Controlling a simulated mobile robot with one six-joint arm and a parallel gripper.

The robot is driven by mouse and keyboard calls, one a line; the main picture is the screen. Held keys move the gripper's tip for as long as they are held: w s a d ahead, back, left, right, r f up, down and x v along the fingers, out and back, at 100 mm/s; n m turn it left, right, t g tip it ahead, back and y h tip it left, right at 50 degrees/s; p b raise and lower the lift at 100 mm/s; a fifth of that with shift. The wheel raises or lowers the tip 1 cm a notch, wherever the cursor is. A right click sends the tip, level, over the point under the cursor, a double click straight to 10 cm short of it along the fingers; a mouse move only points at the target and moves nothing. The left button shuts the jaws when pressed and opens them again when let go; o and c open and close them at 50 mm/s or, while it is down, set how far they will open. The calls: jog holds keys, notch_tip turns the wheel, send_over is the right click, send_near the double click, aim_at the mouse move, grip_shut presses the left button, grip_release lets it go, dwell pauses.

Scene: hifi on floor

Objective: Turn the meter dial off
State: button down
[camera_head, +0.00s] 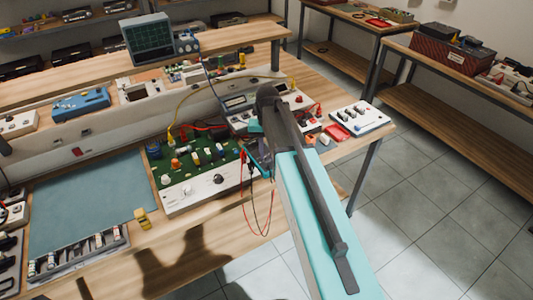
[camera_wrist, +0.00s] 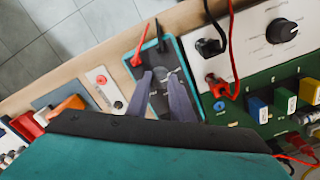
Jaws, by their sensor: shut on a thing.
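The meter (camera_wrist: 178,60) is a dark handheld unit with a teal rim. It lies on the wooden bench beside the green circuit board. A red plug and a black plug are in the end away from my gripper in the wrist view. My gripper (camera_wrist: 155,73) is over the meter's face, its two grey fingers close together and shut on the meter dial. The dial is mostly hidden between the fingertips, so its setting cannot be read. In the head view the meter (camera_head: 258,157) is partly covered by my arm.
The green board (camera_head: 205,160) with a white knob panel (camera_head: 192,193) is left of the meter. Red and black leads (camera_head: 262,215) hang over the bench edge. A white switch box (camera_head: 357,118) stands to the right. A blue-grey mat (camera_head: 90,200) lies at left.

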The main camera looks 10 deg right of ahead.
aim_at(267, 156)
jog(key=c, duration=1.6)
grip_release()
jog(key=shift+o, duration=0.2)
jog(key=shift+r, duration=0.2)
notch_tip(267, 156, up, 14)
jog(key=b, duration=0.3)
jog(key=shift+f, duration=0.25)
